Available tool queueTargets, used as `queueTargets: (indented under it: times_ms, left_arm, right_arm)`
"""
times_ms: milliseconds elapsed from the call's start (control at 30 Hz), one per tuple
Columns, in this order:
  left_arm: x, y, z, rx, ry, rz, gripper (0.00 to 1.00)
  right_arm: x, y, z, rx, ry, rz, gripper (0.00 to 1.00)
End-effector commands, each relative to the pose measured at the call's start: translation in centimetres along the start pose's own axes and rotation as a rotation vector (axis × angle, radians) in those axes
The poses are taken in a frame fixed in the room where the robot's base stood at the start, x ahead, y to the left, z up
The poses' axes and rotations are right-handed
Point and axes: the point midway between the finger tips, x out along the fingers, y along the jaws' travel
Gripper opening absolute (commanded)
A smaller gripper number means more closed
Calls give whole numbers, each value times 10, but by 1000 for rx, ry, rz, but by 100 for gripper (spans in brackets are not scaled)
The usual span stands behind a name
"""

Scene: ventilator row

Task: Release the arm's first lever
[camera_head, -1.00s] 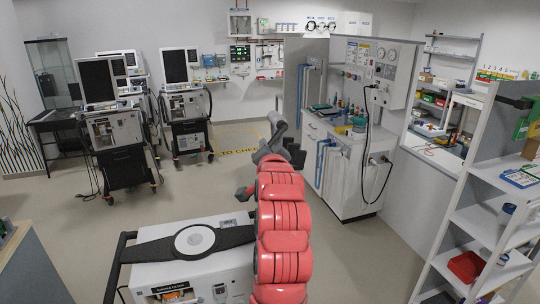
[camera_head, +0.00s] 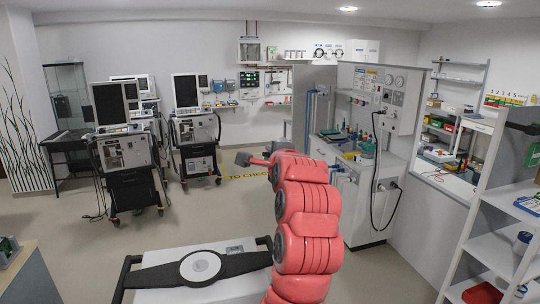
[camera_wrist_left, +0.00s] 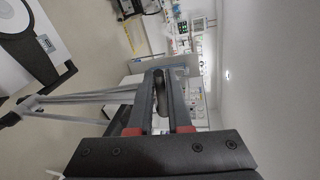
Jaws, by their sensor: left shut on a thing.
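My left arm (camera_head: 303,225), with red segmented covers, reaches forward in the middle of the head view. Its dark left gripper (camera_head: 245,158) shows small at the far end, tilted to the left. In the left wrist view the two dark fingers with red pads at their bases form my left gripper (camera_wrist_left: 163,76). A dark rounded handle (camera_wrist_left: 162,98), probably the lever, lies between them, and the gripper is shut on it. Grey metal bars (camera_wrist_left: 85,97) run off to the left beside the fingers. The lever's mounting is hidden. My right gripper is out of view.
A white unit (camera_head: 165,258) with a black strap and round disc stands in front at left. Ventilators on trolleys (camera_head: 124,155) (camera_head: 194,128) stand behind. A white workstation (camera_head: 362,205) is right of my arm, and a shelf rack (camera_head: 480,215) stands at far right.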

Motion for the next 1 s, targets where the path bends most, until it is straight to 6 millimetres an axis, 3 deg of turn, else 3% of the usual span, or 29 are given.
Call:
queueTargets:
  times_ms: [300, 967, 1000]
  left_arm:
    - [-3, -13, -2, 157, -29, 9, 0]
    - [-3, -14, -3, 206, -38, 11, 0]
    - [-3, -14, -3, 206, -38, 11, 24]
  right_arm:
    - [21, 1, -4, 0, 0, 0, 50]
    - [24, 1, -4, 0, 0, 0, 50]
    - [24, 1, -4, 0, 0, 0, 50]
